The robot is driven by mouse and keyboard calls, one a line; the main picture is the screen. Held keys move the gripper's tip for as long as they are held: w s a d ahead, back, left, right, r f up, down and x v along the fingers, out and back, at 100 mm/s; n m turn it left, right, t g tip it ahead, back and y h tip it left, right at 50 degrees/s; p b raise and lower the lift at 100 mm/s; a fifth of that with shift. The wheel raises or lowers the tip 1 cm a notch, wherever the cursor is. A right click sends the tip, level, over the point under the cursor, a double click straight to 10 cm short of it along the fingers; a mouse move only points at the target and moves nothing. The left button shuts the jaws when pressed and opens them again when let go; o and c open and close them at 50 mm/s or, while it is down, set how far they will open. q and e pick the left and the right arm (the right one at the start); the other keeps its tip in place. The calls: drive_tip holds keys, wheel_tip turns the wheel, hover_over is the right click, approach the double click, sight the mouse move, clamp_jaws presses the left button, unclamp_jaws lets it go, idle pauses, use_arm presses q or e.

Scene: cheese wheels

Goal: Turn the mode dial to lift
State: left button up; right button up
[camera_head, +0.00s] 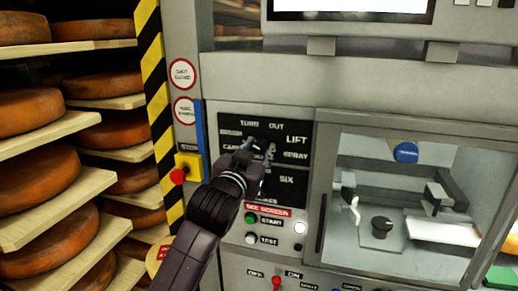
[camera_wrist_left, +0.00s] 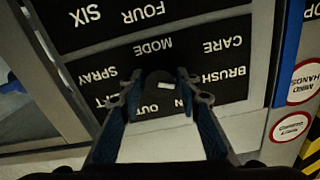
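The mode dial (camera_wrist_left: 158,99) is a small dark knob with a white mark, on the black label panel (camera_head: 228,118). In the left wrist view, which shows the panel upside down, it sits between my left gripper's fingertips (camera_wrist_left: 160,80). The fingers stand apart on either side of it; I cannot tell whether they touch it. In the head view my left gripper (camera_head: 262,150) is at the panel and hides the dial. The word LIFT (camera_head: 297,140) shows right of the gripper; in the wrist view a finger partly covers it. My right gripper is not in view.
Below the dial are a lower panel with SIX (camera_head: 287,180), a green START button (camera_head: 251,218) and a TEST button (camera_head: 250,239). A red stop button (camera_head: 178,176) is to the left. A windowed chamber (camera_head: 400,200) is right, cheese shelves (camera_head: 75,175) far left.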

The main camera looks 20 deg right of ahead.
use_arm(q)
drive_tip(key=c, duration=0.7)
